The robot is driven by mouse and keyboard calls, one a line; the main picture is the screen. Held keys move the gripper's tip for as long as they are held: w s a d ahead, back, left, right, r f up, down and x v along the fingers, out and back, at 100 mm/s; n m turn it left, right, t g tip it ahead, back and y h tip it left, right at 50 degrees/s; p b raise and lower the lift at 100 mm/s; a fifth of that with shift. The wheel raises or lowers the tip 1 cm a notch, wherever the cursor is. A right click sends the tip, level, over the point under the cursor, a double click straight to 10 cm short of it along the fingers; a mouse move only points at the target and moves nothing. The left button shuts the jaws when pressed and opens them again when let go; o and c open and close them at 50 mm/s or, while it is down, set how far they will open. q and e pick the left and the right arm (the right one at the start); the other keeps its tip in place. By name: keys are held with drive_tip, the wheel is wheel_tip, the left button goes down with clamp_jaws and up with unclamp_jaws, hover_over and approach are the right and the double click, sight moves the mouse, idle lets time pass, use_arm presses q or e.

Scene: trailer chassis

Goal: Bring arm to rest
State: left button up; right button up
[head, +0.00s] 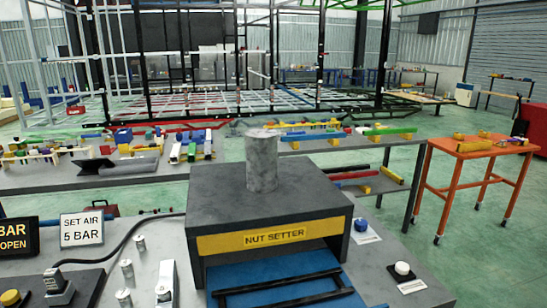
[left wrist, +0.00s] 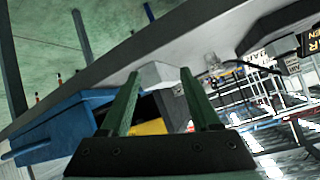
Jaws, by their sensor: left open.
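My left gripper (left wrist: 159,74) shows only in the left wrist view. Neither gripper shows in the head view, and my right gripper is in no view.
A dark box labelled NUT SETTER (head: 270,240) stands on the near bench with a grey cylinder (head: 262,160) on top. A SET AIR sign (head: 82,229) and several metal cylinders are at left. An orange table (head: 470,149) stands at right, with green floor around it.

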use_arm(q)
drive_tip(key=s+d+f+n+g+h, duration=0.1)
drive_tip(key=s+f+g, duration=0.35)
drive_tip(key=s, duration=0.25)
drive_tip(key=s+d+f+g+h, duration=0.1)
drive_tip(key=s+d+f+g, duration=0.15)
drive_tip(key=s+f, duration=0.45)
drive_tip(key=w+d+f+t, duration=0.1)
drive_tip(key=w+f+t, duration=0.1)
drive_tip(key=f, duration=0.2)
drive_tip(key=w+d+f+t+h+p, duration=0.1)
drive_tip(key=d+f+t, duration=0.1)
drive_tip(key=f+t, duration=0.1)
drive_tip(key=shift+w+d+f+h, duration=0.3)
drive_tip(key=shift+w+f, duration=0.1)
drive_tip(key=shift+f, duration=0.15)
